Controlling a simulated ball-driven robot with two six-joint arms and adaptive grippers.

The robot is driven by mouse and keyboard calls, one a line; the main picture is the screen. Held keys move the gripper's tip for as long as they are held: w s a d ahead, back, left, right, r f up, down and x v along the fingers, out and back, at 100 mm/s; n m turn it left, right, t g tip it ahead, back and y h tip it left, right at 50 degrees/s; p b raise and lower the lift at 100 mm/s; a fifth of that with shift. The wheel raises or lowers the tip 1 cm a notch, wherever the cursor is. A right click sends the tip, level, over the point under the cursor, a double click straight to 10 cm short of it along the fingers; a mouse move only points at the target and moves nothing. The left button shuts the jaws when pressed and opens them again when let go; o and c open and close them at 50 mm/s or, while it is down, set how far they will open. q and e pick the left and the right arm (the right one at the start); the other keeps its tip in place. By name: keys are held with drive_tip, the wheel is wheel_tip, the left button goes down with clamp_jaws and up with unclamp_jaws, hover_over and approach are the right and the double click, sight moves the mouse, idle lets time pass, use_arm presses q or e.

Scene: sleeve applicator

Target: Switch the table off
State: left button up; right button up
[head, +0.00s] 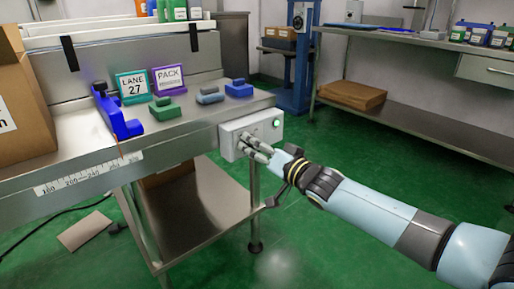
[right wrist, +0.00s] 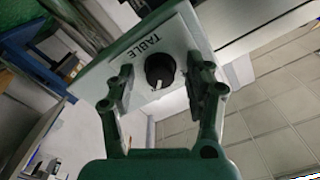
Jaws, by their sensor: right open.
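A pale control box (head: 233,131) is mounted on the front right end of the steel table (head: 178,146). A green lamp (head: 276,123) glows on its face. In the right wrist view, a black round knob (right wrist: 160,71) with a white pointer mark sits on the panel beside the word TABLE. My right gripper (head: 246,147) is at the box face, and its fingers hide the knob in the head view. The right wrist view shows its open fingers on either side of the knob, with gaps between. My left gripper is not in view.
Small blue, grey and green items, a LANE 27 sign (head: 132,86) and a PACK sign (head: 169,79) stand on the table. A cardboard box (head: 25,105) is at the left.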

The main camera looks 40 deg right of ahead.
drive_tip(key=shift+c, duration=0.4)
clamp_jaws()
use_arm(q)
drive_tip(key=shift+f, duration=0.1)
use_arm(e)
drive_tip(key=shift+n, duration=0.4)
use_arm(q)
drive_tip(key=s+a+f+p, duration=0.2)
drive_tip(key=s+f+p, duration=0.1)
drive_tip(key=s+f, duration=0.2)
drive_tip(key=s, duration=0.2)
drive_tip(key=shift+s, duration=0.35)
use_arm(e)
drive_tip(key=n, duration=1.7)
drive_tip(key=shift+d, duration=0.2)
drive_tip(key=shift+o, duration=0.4)
unclamp_jaws()
